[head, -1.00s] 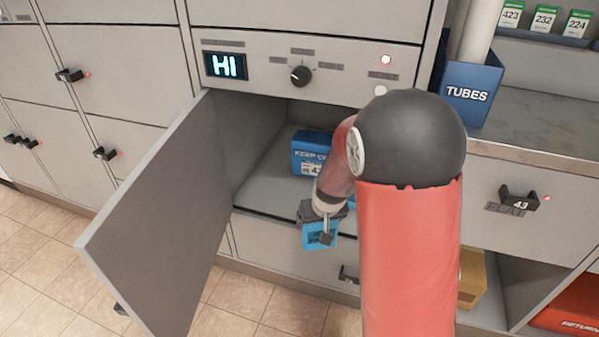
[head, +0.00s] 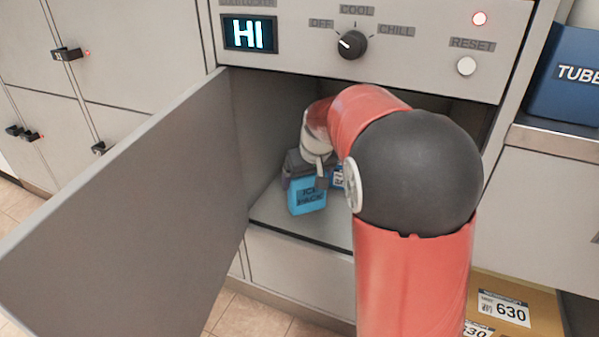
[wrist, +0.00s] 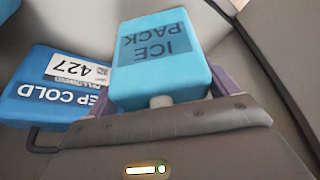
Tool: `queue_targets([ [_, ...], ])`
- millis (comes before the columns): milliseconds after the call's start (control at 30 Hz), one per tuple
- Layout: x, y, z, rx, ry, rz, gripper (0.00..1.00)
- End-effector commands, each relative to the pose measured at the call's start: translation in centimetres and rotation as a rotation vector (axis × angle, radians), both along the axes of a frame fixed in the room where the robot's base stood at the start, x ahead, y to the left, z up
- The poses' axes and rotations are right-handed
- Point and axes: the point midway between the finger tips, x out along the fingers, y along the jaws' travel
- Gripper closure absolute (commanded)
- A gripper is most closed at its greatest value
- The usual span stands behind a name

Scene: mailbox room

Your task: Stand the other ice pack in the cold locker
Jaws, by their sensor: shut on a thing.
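A light blue ice pack (head: 307,196) with dark "ICE PACK" lettering is in my gripper (head: 306,168), inside the open cold locker (head: 268,209). It also shows in the wrist view (wrist: 163,55), where the gripper (wrist: 165,95) is shut on it around its cap end. In the head view the pack looks upright, near the locker's left side. I cannot tell whether its base touches the floor. A darker blue "KEEP COLD" box (wrist: 55,88) labelled 427 stands beside it; in the head view my arm hides most of this box (head: 338,177).
The locker door (head: 130,205) stands open to the left. A blue TUBES bin (head: 568,75) stands at the right.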

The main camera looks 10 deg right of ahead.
Motion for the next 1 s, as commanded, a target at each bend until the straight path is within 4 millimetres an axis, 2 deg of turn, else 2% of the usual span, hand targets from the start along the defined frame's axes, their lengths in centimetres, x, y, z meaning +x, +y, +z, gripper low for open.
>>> queue_targets([
  [100, 3.3, 0.6, -0.1, -0.002, 0.0, 0.001, 0.47],
  [300, 6.7, 1.0, 0.1, 0.0, -0.001, 0.0, 0.47],
  [533, 8.2, 1.3, 0.0, -0.001, -0.001, 0.001, 0.47],
  [700, 8.1, 1.3, -2.9, 0.001, 0.001, -0.001, 0.47],
  [767, 8.1, 1.3, -3.5, 0.0, 0.001, 0.0, 0.47],
  [1000, 8.1, 1.3, -3.5, 0.0, -0.002, 0.0, 0.47],
])
